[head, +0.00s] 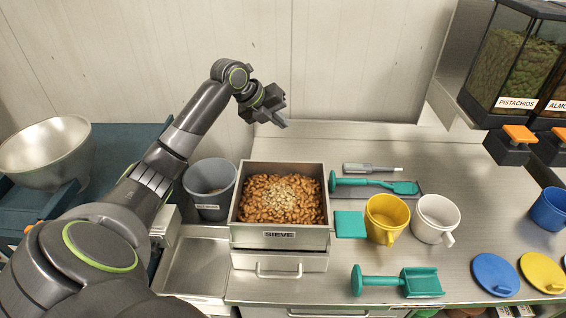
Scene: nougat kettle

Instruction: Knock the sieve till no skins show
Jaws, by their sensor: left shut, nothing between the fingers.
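The sieve (280,237) is a square metal box with a "SIEVE" label on its front. It sits on a metal base with a front handle (279,270), near the middle of the counter. It is full of brown nuts (262,213), with a pale patch of lighter bits (290,195) on top in the middle. My left gripper (279,121) is shut and empty, raised above and behind the sieve, apart from it. My right gripper is out of view.
A grey bin (212,205) stands left of the sieve. Dispensers (520,60) hang at upper right. A metal bowl (45,150) stands at far left.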

